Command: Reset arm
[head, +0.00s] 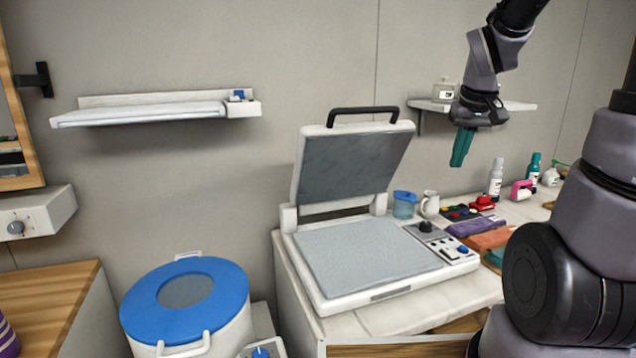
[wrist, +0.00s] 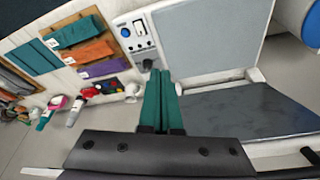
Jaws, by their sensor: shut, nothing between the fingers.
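My gripper (head: 461,147) has teal fingers and hangs pointing down in the upper right of the head view, above the worktop and right of the raised press lid. In the wrist view its fingers (wrist: 161,95) are shut together with nothing between them. My arm comes in from the top and the right edge of the head view.
A press with a raised lid (head: 352,165) and flat grey bed (head: 365,258) stands on the worktop. Folded cloths (head: 490,238), bottles (head: 496,178), a blue cup (head: 404,204) and white jug (head: 430,204) lie right of it. A blue-lidded drum (head: 150,312) stands at lower left. Wall shelves (head: 140,113) project.

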